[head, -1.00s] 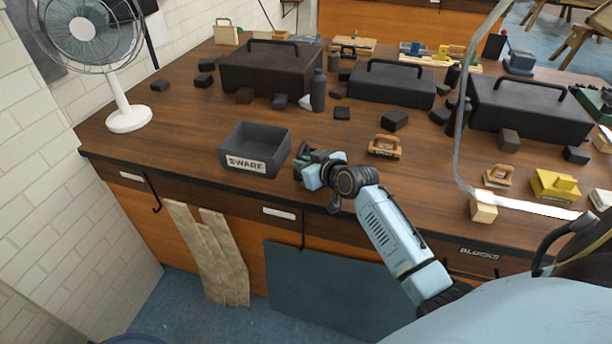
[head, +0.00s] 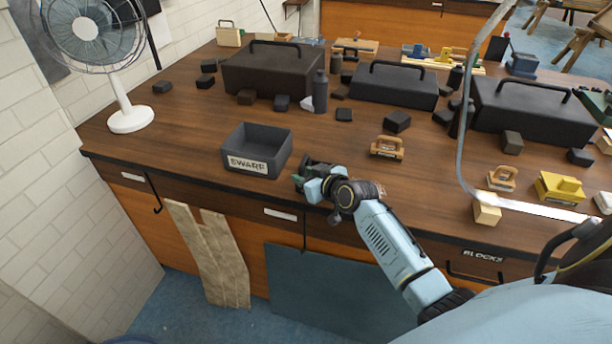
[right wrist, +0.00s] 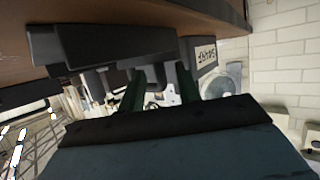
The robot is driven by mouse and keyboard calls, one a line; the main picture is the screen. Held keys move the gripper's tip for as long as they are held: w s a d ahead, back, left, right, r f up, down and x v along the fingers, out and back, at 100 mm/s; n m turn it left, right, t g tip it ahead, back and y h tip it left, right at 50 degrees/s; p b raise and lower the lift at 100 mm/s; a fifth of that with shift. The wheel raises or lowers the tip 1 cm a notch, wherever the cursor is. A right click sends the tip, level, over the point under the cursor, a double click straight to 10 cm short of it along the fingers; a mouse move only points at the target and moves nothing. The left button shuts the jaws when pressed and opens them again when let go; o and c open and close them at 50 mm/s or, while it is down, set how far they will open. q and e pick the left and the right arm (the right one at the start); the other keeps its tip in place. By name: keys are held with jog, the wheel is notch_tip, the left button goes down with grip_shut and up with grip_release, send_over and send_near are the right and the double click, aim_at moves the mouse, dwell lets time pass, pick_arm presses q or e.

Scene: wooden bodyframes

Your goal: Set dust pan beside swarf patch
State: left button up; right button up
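My right gripper (head: 302,178) is just above the bench's front edge, right of the grey SWARF bin (head: 284,158). In the right wrist view its two dark green fingers (right wrist: 161,85) stand apart, with background clutter showing between them. A dark slab-like piece (right wrist: 105,45) lies close ahead of the fingertips. I cannot tell whether it is the dust pan or whether the fingers touch it. The SWARF label (right wrist: 205,55) shows right of the fingers. My left gripper is out of view.
A wooden-handled tool (head: 387,148) stands right of the gripper. A wooden block (head: 487,214) and a yellow tool (head: 560,187) are farther right. Black toolboxes (head: 275,75), dark blocks and a bottle (head: 320,95) stand behind. A fan (head: 128,118) is at the left.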

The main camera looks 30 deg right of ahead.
jog(key=shift+s+r, duration=0.15)
jog(key=shift+r, duration=0.05)
jog(key=p+v, duration=0.1)
jog(key=v, duration=1)
jog(key=shift+s+r, duration=0.15)
jog(key=shift+s, duration=0.15)
jog(key=s+a+f+g, duration=0.15)
jog(key=a+f, duration=0.25)
jog(key=f, duration=0.4)
jog(key=s+a+f+g, duration=0.1)
jog(key=s+a+f, duration=0.3)
jog(key=f, duration=0.5)
jog(key=s+a+f+g, duration=0.1)
jog(key=s+f+g, duration=0.1)
jog(key=s+f, duration=0.3)
jog(key=s+f+g, duration=0.1)
jog(key=s+f, duration=0.2)
jog(key=f, duration=0.4)
jog(key=s+f+g, duration=0.2)
jog(key=s+f, duration=0.3)
jog(key=s, duration=0.4)
jog(key=s+a+f+n+g, duration=0.1)
jog(key=s+f+g, duration=0.1)
jog(key=s+f, duration=0.3)
jog(key=s+f+g+h, duration=0.1)
jog(key=s+f+g, duration=0.2)
jog(key=s, duration=1.1)
notch_tip(320, 180, down, 3)
jog(key=shift+r, duration=0.1)
